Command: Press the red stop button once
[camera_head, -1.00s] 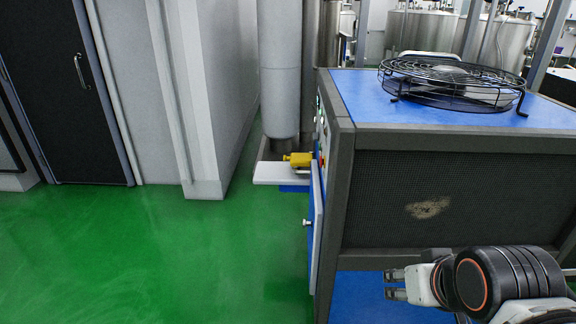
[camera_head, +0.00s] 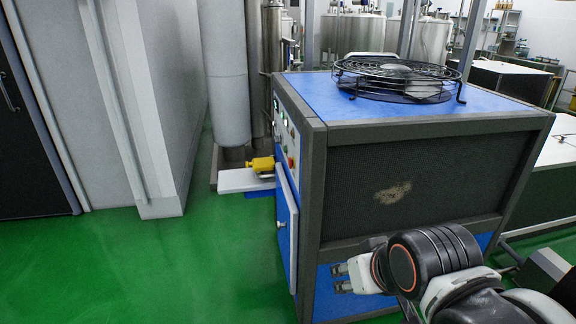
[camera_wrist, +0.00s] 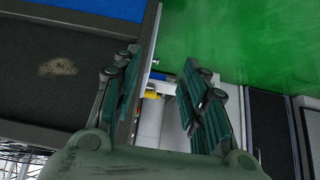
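A small red button (camera_head: 291,162) sits on the left side panel of the blue and grey machine (camera_head: 400,135). I see that panel at a steep angle, so the button is small. My gripper (camera_head: 341,279) is low in front of the machine's mesh front, to the right of and below the button. In the wrist view my gripper (camera_wrist: 162,60) has its two green-padded fingers spread apart with nothing between them.
A wire fan guard (camera_head: 400,78) lies on the machine's top. A yellow part (camera_head: 262,164) and a white ledge (camera_head: 240,181) lie beyond. Green floor (camera_head: 200,265) is clear on the left, up to a grey wall.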

